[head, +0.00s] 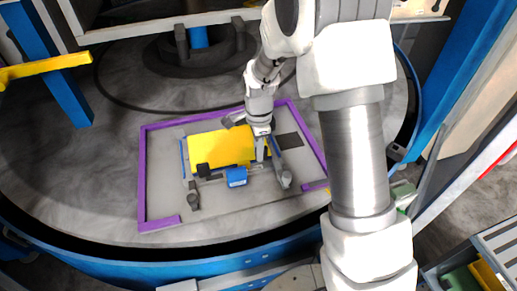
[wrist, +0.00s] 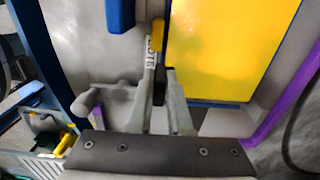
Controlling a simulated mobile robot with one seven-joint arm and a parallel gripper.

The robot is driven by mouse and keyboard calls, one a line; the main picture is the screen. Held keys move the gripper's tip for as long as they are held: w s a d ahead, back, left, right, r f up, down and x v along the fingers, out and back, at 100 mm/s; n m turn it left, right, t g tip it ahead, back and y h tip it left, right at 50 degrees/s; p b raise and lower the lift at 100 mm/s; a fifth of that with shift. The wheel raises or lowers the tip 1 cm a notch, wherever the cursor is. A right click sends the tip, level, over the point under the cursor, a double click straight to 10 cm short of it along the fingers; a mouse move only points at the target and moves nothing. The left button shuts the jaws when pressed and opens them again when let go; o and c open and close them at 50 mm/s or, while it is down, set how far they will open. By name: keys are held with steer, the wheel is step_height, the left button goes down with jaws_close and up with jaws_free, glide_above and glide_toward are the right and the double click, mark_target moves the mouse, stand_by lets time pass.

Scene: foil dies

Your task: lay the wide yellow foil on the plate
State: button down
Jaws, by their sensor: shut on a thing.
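The wide yellow foil (head: 222,147) is a flat yellow sheet over the grey plate (head: 160,187), inside the purple frame. I cannot tell whether it touches the plate or sits slightly above it. It fills the upper right of the wrist view (wrist: 225,45). My gripper (head: 263,150) is at the foil's right end in the head view. The exact contact is partly hidden by the fingers.
A blue block (head: 236,177) stands just in front of the foil. Grey knobs (head: 193,197) stand at the plate's front. The purple frame (head: 143,180) borders the plate on the round grey table (head: 70,165). A yellow bar (head: 45,68) juts in at far left.

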steer(key=shift+f, duration=0.15)
steer(key=c, duration=0.8)
jaws_free()
steer(key=shift+c, duration=0.2)
step_height(320, 180, up, 11)
steer(key=shift+r, duration=0.1)
steer(key=s+d+r+n+t, duration=0.1)
steer(key=s+d+r+n, duration=0.25)
steer(key=s+r, duration=0.2)
steer(key=s+d+r+n+t, duration=0.2)
steer(key=s+r+n, duration=0.2)
steer(key=r, duration=0.2)
steer(key=s+d+r+n+t, duration=0.1)
steer(key=s+d+n, duration=0.3)
steer(key=s+n, duration=0.4)
steer(key=shift+s+r+t, duration=0.35)
steer(key=shift+s+t, duration=0.45)
steer(key=shift+s, duration=1.65)
